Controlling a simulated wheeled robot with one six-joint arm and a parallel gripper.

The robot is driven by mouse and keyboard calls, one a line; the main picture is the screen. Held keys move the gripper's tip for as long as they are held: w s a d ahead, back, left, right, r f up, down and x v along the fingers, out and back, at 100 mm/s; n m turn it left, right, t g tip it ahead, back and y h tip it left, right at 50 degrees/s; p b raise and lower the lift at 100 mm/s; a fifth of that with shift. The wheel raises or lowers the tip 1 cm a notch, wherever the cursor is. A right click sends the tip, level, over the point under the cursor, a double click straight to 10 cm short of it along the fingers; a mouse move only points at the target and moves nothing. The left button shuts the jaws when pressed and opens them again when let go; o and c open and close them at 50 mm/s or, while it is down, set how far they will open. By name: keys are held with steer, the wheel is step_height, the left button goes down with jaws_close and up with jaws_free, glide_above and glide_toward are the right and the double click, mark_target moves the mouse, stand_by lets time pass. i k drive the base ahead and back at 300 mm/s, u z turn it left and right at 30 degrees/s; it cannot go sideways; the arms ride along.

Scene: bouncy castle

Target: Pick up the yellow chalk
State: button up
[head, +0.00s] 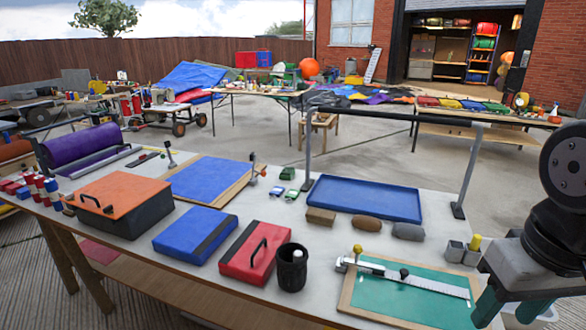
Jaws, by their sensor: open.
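A short yellow cylinder, which looks like the yellow chalk (475,242), stands upright in one of two small grey blocks (472,258) at the right of the white workbench. Only its upper part shows; its lower end is hidden in the block. My gripper (510,316) is at the lower right of the head view, with two teal fingers spread apart and nothing seen between them. It appears nearer to the camera than the chalk and is apart from it. The fingertips are partly cut off by the bottom of the picture.
A black cup (291,270), red case (247,262) and blue tray (368,200) share the bench. A grey rail frame (467,172) rises behind the blocks.

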mark_target(477, 239)
steer(key=z, duration=0.7)
steer(key=k, duration=0.5)
steer(key=u, duration=1.25)
steer(key=i, duration=1.2)
steer(key=z, duration=2.8)
